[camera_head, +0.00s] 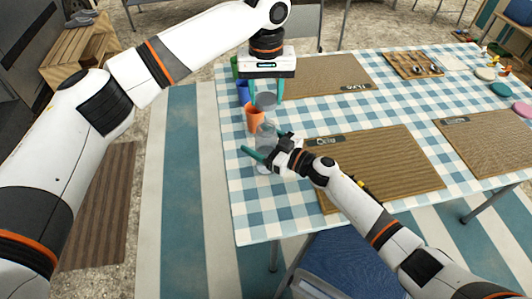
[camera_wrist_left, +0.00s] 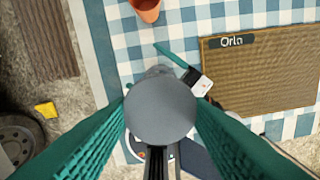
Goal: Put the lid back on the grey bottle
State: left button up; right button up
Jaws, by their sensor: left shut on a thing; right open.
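My left gripper (camera_head: 265,97) is shut on the grey lid (camera_head: 265,100), which it holds up over the table's left side. In the left wrist view the round lid (camera_wrist_left: 160,108) sits between the teal fingers and hides most of what is under it. The grey, partly see-through bottle (camera_head: 264,166) stands upright on the checked cloth below the lid; its rim shows just behind the lid in the left wrist view (camera_wrist_left: 158,71). My right gripper (camera_head: 265,143) is open at the bottle, with a finger to either side. I cannot tell whether the fingers touch it.
An orange cup (camera_head: 254,119) stands close behind the bottle, with a blue cup (camera_head: 243,92) and a green cup (camera_head: 234,67) farther back. A woven mat (camera_head: 385,165) marked Orla lies to the right, under my right arm. The table's left edge is close.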

aim_at(266, 111)
jog(key=shift+c, duration=0.6)
jog(key=c, duration=1.3)
pick_arm(q)
jog(key=shift+f, duration=2.45)
pick_arm(e)
jog(key=shift+c, duration=0.3)
pick_arm(q)
jog(key=shift+f, duration=0.1)
jog(key=shift+f, duration=0.8)
jog(key=shift+f, duration=0.55)
